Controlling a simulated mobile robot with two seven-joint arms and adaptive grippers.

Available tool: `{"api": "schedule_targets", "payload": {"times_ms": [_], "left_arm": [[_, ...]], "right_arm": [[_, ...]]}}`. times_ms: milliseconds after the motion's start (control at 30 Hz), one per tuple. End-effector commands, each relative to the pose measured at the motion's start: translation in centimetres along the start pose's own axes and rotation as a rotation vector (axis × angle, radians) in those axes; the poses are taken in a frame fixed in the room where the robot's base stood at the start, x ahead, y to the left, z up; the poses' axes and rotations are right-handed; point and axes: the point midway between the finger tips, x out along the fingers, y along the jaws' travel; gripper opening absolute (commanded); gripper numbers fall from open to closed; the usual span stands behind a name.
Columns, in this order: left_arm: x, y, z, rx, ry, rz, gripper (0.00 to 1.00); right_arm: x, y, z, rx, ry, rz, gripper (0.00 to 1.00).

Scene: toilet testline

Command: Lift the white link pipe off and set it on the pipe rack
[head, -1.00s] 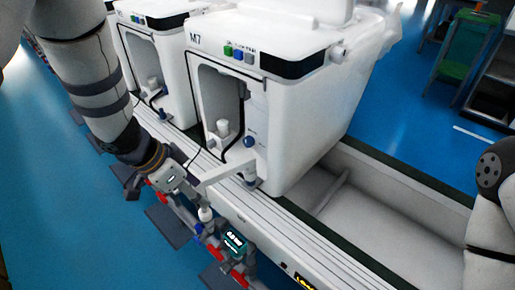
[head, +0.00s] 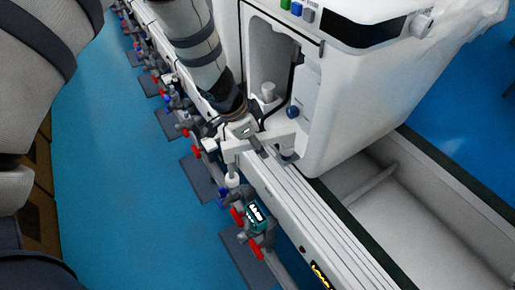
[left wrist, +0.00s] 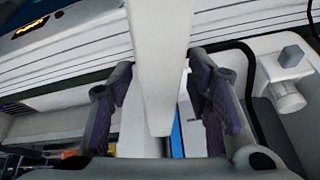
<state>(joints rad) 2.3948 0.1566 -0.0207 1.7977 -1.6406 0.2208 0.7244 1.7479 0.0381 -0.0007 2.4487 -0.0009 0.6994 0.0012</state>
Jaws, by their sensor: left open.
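The white link pipe (head: 281,132) is a pale bar. It runs from the front of the white toilet test unit toward the pipework outside the line's edge. My left gripper (head: 257,146) is over it in the head view and hides part of it. In the left wrist view the white pipe (left wrist: 160,65) runs between the two dark-padded fingers of my left gripper (left wrist: 160,98). The fingers are open, with a gap on each side of the pipe. I cannot make out the pipe rack. My right gripper is out of view.
A standpipe with red valves (head: 255,250) and a teal meter (head: 257,214) stands just below the gripper. The unit's recess and blue knob (head: 292,111) are close by. An empty white trough (head: 400,200) lies to the right.

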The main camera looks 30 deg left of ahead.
Motion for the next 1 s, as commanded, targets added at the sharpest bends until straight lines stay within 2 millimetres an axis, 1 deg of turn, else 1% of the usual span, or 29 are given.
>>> {"api": "schedule_targets", "payload": {"times_ms": [167,200,367,667,767,867,933,1000], "left_arm": [[-0.1,0.0,-0.1,0.001,0.002,-0.002,0.45],[-0.2,0.0,-0.1,0.001,0.002,-0.002,0.36],[-0.2,0.0,-0.1,0.001,0.002,-0.001,0.00],[-0.2,0.0,-0.1,0.002,0.003,-0.001,0.00],[-0.7,0.0,-0.4,0.005,0.005,-0.002,0.00],[-2.0,-0.1,-1.1,0.009,0.006,-0.004,0.00],[-3.7,-0.2,-1.6,0.009,0.004,-0.007,0.00],[-6.0,0.8,-1.6,0.004,0.010,-0.009,0.00]], "right_arm": [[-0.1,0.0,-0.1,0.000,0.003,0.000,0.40],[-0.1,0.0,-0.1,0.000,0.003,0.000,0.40],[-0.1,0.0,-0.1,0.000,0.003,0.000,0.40],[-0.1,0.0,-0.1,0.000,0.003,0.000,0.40],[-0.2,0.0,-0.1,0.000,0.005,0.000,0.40],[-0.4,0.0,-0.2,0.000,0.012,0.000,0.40],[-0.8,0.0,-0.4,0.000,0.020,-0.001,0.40],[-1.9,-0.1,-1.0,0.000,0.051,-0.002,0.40]]}}
